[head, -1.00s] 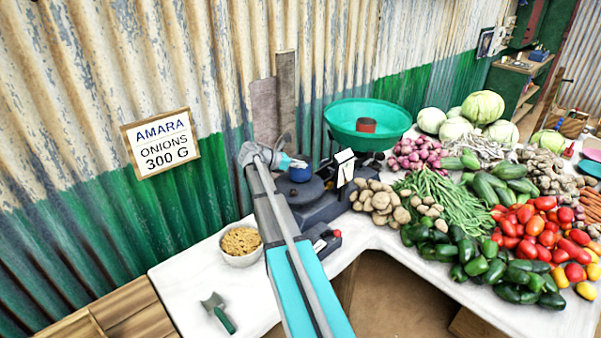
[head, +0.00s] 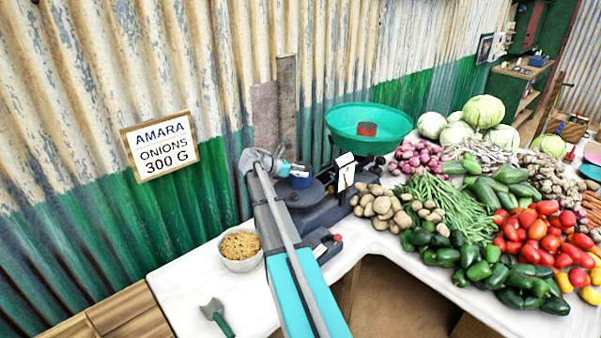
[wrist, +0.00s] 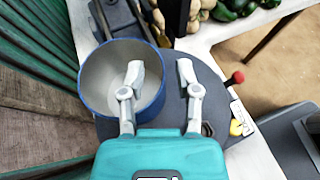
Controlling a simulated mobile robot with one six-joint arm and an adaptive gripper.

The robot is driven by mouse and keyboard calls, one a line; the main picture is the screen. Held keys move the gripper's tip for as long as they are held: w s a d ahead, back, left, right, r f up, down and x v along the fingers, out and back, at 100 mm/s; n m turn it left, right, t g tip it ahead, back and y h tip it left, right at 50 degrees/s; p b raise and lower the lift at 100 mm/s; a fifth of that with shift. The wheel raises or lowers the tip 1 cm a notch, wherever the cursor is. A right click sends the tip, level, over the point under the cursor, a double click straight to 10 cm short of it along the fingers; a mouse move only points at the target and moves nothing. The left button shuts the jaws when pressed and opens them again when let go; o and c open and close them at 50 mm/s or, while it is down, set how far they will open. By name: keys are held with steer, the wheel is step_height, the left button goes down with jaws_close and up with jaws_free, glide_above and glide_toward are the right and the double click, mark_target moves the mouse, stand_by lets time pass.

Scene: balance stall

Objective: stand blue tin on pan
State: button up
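The blue tin (head: 300,177) stands upright on the round dark pan (head: 309,192) of the balance. In the wrist view the tin (wrist: 96,112) is open-topped with a pale, empty-looking inside, and the grey pan (wrist: 208,118) shows beneath and to its right. My gripper (wrist: 160,78) is open across the tin's right wall. Its left finger shows over the tin's mouth and its right finger is outside, over the pan. Gaps show between the wall and both fingers. In the head view my gripper (head: 283,168) is beside the tin, its fingers hard to make out.
A green basin (head: 350,118) with a reddish-brown tin (head: 367,130) in it stands behind right. A white price card (head: 346,174) and potatoes (head: 380,205) are right of the pan. A bowl of grain (head: 240,247) and a scoop (head: 216,315) lie left of my arm.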

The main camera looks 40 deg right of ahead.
steer(key=shift+r, duration=0.15)
steer(key=shift+w+a+r+p, duration=0.1)
steer(key=shift+a+r+p, duration=0.05)
steer(key=shift+a+p, duration=0.15)
steer(key=p+v, duration=0.4)
steer(key=v, duration=0.7)
steer(key=shift+a, duration=0.15)
stand_by(0.4)
steer(key=s+a+f+m+t+y, duration=0.1)
steer(key=s+a+f+m+y, duration=0.2)
steer(key=s+a, duration=0.4)
steer(key=s+a+f+m+t+y, duration=0.1)
steer(key=s+a+f+m+y, duration=0.3)
steer(key=a, duration=0.9)
steer(key=s+a+f+m+t+y, duration=0.2)
steer(key=s+a+f+m+y, duration=0.2)
steer(key=s+a+m, duration=0.3)
steer(key=s+a+y, duration=0.1)
steer(key=s+a, duration=0.2)
steer(key=shift+a+y, duration=0.25)
steer(key=shift+y, duration=0.15)
steer(key=shift+d, duration=0.1)
